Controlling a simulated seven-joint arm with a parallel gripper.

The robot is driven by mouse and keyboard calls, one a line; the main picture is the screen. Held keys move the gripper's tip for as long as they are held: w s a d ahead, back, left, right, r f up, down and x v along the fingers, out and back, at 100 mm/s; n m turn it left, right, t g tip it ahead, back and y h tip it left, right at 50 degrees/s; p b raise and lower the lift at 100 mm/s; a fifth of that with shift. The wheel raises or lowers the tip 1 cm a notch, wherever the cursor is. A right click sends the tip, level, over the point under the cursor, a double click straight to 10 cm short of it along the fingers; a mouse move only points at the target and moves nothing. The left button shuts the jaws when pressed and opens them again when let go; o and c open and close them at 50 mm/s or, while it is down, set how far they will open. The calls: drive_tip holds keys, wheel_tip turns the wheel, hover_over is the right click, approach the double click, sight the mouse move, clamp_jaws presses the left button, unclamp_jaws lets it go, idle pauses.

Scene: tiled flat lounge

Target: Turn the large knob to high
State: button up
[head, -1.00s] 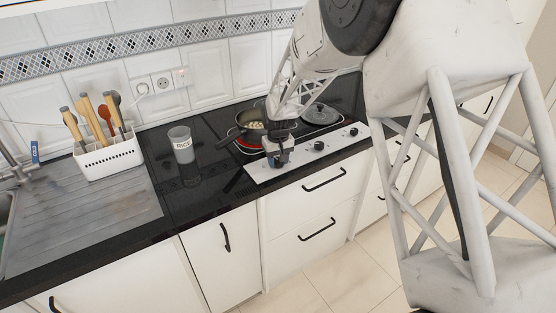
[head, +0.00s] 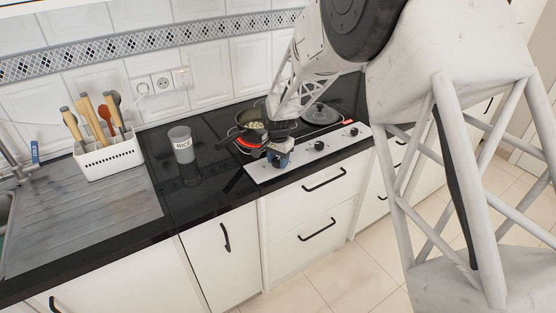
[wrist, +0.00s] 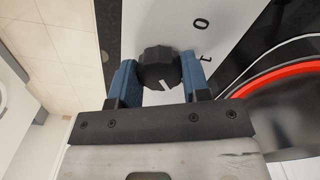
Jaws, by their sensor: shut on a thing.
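The large black knob (wrist: 159,66) sits on the white control panel and shows between my fingers in the wrist view. Its white pointer mark faces the near side, toward my gripper's palm. Printed marks, a "0" and what looks like an "L", stand on the panel to the knob's right. My gripper (wrist: 158,74) is shut on this knob, with one blue finger on each side. In the head view my gripper (head: 280,154) is at the left end of the control panel (head: 300,158) and hides the knob.
Two other knobs (head: 319,146) (head: 353,131) sit further right on the panel. A dark pan (head: 240,132) with pale food stands on a red-glowing burner behind my gripper. A lidded pot (head: 321,113) stands to its right.

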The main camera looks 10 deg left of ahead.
sight(278, 160)
drive_tip(key=m, duration=0.3)
drive_tip(key=shift+r+m, duration=0.1)
drive_tip(key=shift+m, duration=0.2)
drive_tip(key=m, duration=0.4)
idle(0.4)
drive_tip(key=o, duration=0.9)
drive_tip(key=shift+o, duration=0.2)
drive_tip(key=shift+r, duration=3.85)
